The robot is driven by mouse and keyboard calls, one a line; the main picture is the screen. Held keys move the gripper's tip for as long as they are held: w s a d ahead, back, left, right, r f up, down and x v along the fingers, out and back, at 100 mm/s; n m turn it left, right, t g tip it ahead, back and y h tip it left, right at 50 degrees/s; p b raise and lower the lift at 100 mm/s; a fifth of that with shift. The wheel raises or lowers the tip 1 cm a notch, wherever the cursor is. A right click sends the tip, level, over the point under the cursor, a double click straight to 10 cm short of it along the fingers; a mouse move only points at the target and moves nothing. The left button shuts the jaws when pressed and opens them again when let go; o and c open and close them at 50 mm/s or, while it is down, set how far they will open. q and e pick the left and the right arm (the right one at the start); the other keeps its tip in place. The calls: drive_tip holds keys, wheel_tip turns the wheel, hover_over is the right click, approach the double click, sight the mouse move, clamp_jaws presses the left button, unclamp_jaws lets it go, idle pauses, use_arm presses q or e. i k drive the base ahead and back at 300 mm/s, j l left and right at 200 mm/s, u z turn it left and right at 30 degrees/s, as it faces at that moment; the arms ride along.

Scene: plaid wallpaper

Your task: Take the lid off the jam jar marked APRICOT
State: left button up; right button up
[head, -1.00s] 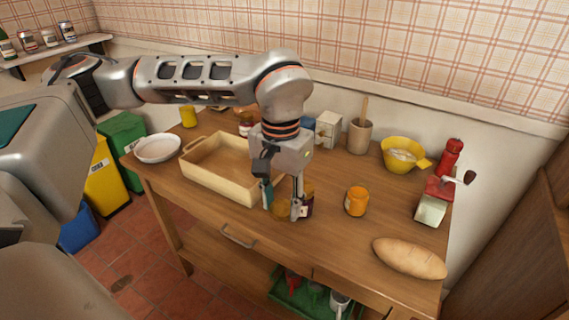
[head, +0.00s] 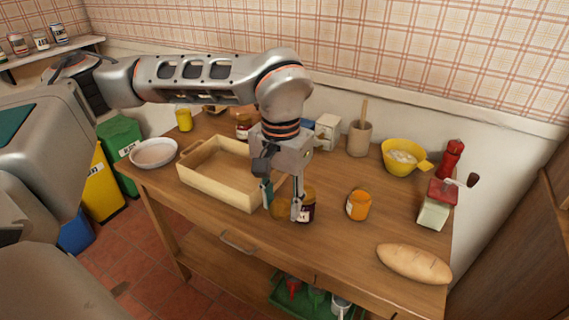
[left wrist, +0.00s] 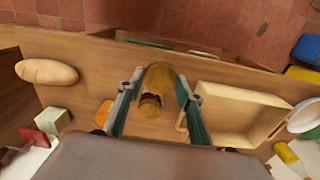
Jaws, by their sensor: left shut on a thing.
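An orange jar (head: 358,205) stands upright on the worktop, right of my left gripper. Its top looks orange, with no gold lid visible on it, and the writing on its pale label is too small to read. It also shows in the left wrist view (left wrist: 103,112). My left gripper (head: 283,212) points down near the front of the worktop, shut on a round amber-gold piece that looks like a lid (left wrist: 165,76). A dark jar (head: 308,211) with a gold lid stands just right of the fingers, partly hidden by them. My right gripper is not in view.
A wooden tray (head: 213,191) lies left of the gripper, beside a white bowl (head: 153,153). Bread (head: 414,263), a red-topped grinder (head: 436,204) and a yellow bowl (head: 404,157) stand to the right. Another dark jar (head: 243,127) is behind the arm. The front middle is bare.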

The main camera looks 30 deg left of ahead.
sight(360, 200)
drive_tip(key=i+j+z, duration=0.25)
drive_tip(key=j, duration=0.55)
drive_tip(key=j+z, duration=0.25)
drive_tip(key=j, duration=0.5)
